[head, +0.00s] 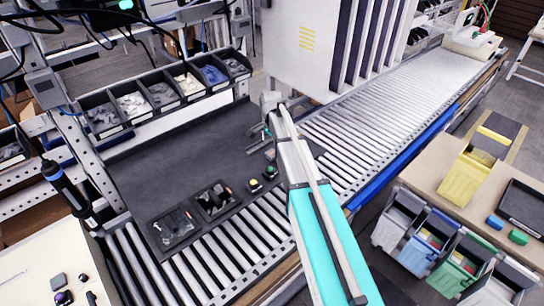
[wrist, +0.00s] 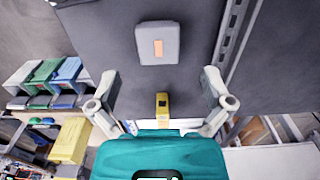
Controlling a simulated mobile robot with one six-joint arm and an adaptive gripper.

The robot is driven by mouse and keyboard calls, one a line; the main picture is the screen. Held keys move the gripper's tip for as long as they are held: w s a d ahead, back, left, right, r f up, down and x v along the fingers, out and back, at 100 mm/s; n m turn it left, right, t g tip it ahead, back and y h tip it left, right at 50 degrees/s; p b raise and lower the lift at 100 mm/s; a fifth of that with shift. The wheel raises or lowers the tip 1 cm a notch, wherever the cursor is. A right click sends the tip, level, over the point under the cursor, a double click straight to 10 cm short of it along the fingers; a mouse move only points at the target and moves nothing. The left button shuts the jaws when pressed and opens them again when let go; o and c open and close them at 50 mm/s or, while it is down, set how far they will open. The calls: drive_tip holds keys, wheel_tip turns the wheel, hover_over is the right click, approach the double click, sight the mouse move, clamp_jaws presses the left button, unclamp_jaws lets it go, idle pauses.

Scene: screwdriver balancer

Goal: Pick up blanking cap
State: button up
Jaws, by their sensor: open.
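I cannot tell for sure which item is the blanking cap. Small dark parts lie in two black trays, the left tray (head: 172,228) and the right tray (head: 214,201), on the dark mat's front edge. Just right of them sit a yellow-topped piece (head: 254,186) and a green-topped piece (head: 270,172). My gripper (head: 272,112) is over the right side of the mat, partly hidden by my arm. In the wrist view my gripper (wrist: 160,78) has its fingers spread and empty. A grey block with an orange window (wrist: 157,43) shows beyond them against a dark panel.
Several black bins (head: 131,104) with small parts line the mat's back. The dark mat (head: 190,150) is largely clear in the middle. A roller conveyor (head: 370,125) runs to the right. A black screwdriver (head: 66,187) hangs at left. Loose parts lie on a white table (head: 30,260).

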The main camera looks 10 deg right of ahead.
sight(272, 153)
drive_tip(key=shift+s+f+b, duration=0.1)
drive_tip(key=shift+f+b, duration=2.5)
drive_tip(key=shift+b, duration=0.05)
drive_tip(key=shift+c, duration=0.3)
drive_tip(key=c, duration=1)
drive_tip(key=shift+r, duration=0.1)
